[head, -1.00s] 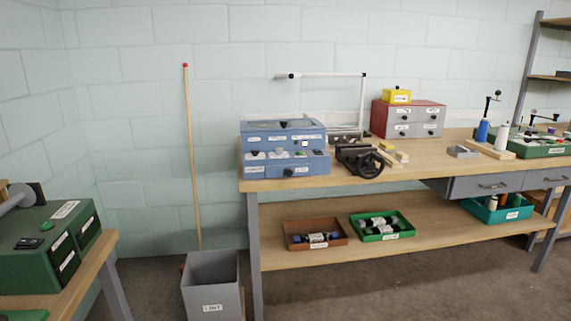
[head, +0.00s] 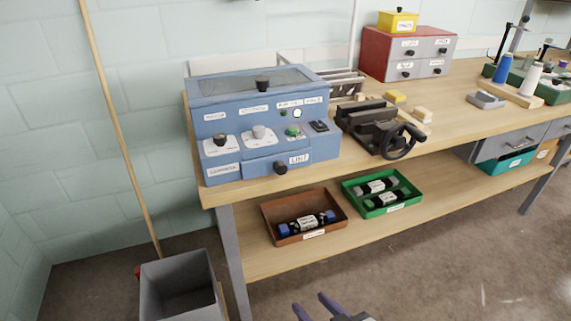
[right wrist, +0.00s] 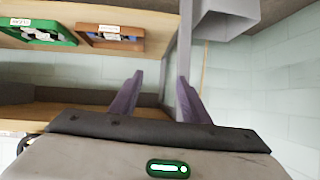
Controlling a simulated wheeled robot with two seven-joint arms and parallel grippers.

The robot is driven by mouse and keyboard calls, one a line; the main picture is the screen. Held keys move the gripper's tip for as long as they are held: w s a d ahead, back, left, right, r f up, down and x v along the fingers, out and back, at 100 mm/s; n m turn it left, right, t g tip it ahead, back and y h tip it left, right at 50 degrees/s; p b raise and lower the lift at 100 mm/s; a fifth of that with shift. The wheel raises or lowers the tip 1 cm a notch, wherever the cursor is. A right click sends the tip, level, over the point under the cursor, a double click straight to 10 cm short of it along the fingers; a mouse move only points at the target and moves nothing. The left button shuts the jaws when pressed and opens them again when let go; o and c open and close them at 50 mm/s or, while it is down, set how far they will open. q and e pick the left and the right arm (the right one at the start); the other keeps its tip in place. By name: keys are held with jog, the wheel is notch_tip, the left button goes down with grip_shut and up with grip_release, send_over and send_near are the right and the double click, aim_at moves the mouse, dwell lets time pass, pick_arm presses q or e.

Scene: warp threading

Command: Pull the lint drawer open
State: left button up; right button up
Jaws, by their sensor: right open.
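The lint drawer (head: 262,165) is a blue drawer front low on the blue machine (head: 262,98). It has a round black knob (head: 280,168) and a label that looks like "LINT". The drawer looks shut. My right gripper (head: 313,304) shows at the bottom edge of the head view, below and apart from the drawer. Its purple fingers are spread and empty; they also show in the right wrist view (right wrist: 160,95). The drawer is not in the right wrist view. My left gripper is not in view.
The machine stands on a wooden bench (head: 228,190). A black vise-like device with a handwheel (head: 400,142) stands to its right. Brown (head: 318,235) and green (head: 408,203) trays lie on the lower shelf. A grey bin (head: 178,285) and a pole (head: 120,130) stand left. Floor in front is free.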

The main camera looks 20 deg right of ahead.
aim_at(283, 170)
jog(key=w+d+r+m+t+h, duration=0.1)
jog(key=w+r+t, duration=0.2)
jog(key=w+r, duration=0.5)
jog(key=w+r+m+t, duration=0.1)
jog(key=w+r+t, duration=0.3)
jog(key=r, duration=0.8)
jog(key=shift+g, duration=0.4)
jog(key=w, duration=0.9)
jog(key=shift+w+p, duration=0.35)
jog(key=shift+p, duration=0.05)
jog(key=shift+w, duration=0.35)
jog(key=shift+s, duration=0.1)
grip_shut()
